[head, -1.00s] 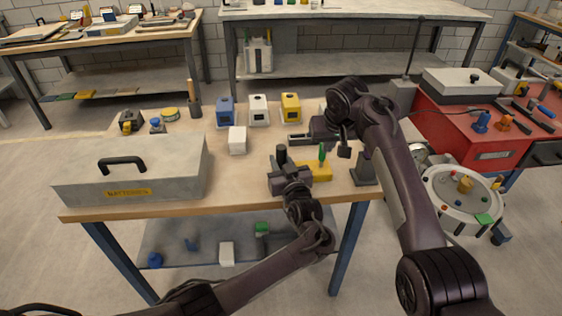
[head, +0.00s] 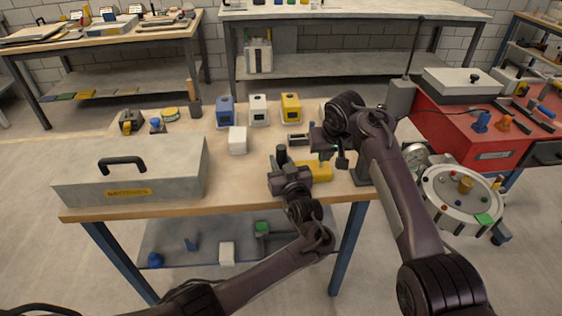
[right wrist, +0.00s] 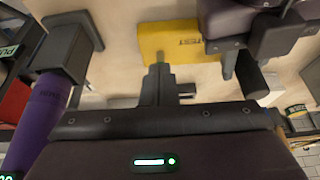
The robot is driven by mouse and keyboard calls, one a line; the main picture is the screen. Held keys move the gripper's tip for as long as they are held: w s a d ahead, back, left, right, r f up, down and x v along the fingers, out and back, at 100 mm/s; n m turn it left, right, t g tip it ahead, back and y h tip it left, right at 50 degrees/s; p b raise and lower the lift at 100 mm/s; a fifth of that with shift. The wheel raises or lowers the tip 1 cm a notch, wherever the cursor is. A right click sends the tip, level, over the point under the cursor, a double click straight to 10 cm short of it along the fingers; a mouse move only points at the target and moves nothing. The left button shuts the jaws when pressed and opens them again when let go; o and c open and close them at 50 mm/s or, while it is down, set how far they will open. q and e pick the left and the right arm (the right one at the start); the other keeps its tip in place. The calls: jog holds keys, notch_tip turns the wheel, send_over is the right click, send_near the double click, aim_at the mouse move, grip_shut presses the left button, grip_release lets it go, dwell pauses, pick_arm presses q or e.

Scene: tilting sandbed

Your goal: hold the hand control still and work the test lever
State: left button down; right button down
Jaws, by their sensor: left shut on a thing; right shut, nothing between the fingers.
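The yellow hand control (head: 319,172) lies on the near right part of the wooden bench; its face marked TEST shows in the right wrist view (right wrist: 184,42). My left gripper (head: 298,173) is shut on its left side. A dark upright cylinder (head: 281,154) stands beside that gripper; whether it belongs to the control I cannot tell. The green test lever (head: 325,156) stands up from the control, mostly hidden by my right gripper (head: 322,150). My right gripper is shut and empty, right at the lever; whether they touch I cannot tell. It also shows in the right wrist view (right wrist: 162,88).
A grey BATTERIES case (head: 130,172) fills the bench's left side. A white block (head: 237,140) and blue (head: 225,112), white (head: 258,110) and yellow (head: 290,108) boxes stand behind the control. A red cabinet (head: 465,135) and round tray (head: 462,205) stand at the right.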

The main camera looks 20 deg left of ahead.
jog(key=shift+f, duration=0.45)
jog(key=shift+s, duration=0.1)
jog(key=shift+s+d, duration=1)
jog(key=shift+s, duration=1.25)
notch_tip(320, 180, up, 8)
jog(key=shift+r, duration=0.2)
jog(key=shift+w+a, duration=0.1)
jog(key=w+d+r+m+t+y, duration=0.1)
jog(key=w+r+m+t, duration=0.1)
jog(key=w+m, duration=0.3)
jog(key=w+d+r+m+t+y, duration=0.1)
jog(key=w+d+r+m, duration=0.15)
jog(key=w, duration=0.35)
jog(key=s+a+f+g+h, duration=0.1)
jog(key=s+a+f+h, duration=0.1)
jog(key=f, duration=0.3)
jog(key=s+a+f+n+g+h, duration=0.1)
jog(key=s+a+f+h, duration=0.1)
jog(key=s+a+f, duration=0.1)
jog(key=shift+s+a+f+g, duration=0.25)
jog(key=shift+s+f+g, duration=0.05)
jog(key=shift+s+f, duration=0.6)
jog(key=shift+w+f+n, duration=0.1)
jog(key=shift+n, duration=0.15)
